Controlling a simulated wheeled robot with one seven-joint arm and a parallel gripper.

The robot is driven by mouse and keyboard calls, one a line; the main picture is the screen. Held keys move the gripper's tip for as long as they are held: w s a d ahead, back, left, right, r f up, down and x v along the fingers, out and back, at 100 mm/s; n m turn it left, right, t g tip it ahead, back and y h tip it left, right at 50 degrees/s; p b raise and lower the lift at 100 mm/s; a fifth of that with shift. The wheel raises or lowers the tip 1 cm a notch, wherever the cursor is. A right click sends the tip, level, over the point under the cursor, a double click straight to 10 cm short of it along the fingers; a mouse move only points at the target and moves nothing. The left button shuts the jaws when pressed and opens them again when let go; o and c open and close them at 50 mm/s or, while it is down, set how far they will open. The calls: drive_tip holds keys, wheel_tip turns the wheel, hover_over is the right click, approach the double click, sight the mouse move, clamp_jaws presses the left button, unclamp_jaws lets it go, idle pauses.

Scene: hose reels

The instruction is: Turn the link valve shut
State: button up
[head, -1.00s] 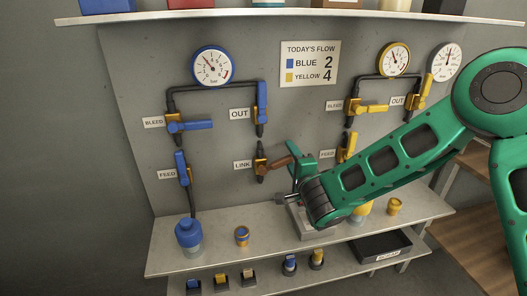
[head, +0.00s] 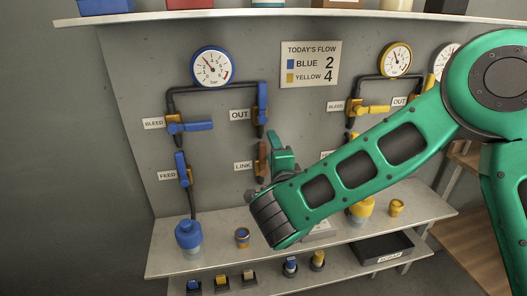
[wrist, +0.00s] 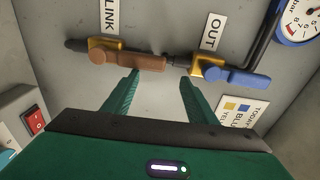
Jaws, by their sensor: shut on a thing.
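The link valve has a brown handle (head: 262,156) beside the LINK label (head: 243,166) on the grey panel. The handle stands upright, in line with its pipe; in the wrist view the brown handle (wrist: 125,60) also lies along the pipe. My gripper (head: 274,146) is at the handle's right side in the head view and is shut on it. In the wrist view my gripper's green fingers (wrist: 158,78) stand apart, with the handle's end at their tips. My arm hides the lower part of the valve in the head view.
The blue-handled OUT valve (head: 262,101) sits just above the link valve. Blue BLEED (head: 190,127) and FEED (head: 181,167) valves are to the left. A bench (head: 215,257) below holds a blue-topped bottle (head: 189,235) and other small items.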

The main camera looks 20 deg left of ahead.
drive_tip(key=shift+y, duration=0.6)
drive_tip(key=s+a, duration=0.1)
drive_tip(key=s+a+r, duration=0.1)
drive_tip(key=s+a, duration=0.1)
drive_tip(key=shift+s+r, duration=0.15)
drive_tip(key=s+d+h, duration=0.1)
drive_tip(key=s+d, duration=0.7)
drive_tip(key=d, duration=0.2)
drive_tip(key=shift+s, duration=0.4)
drive_tip(key=shift+w+r, duration=0.1)
idle(0.5)
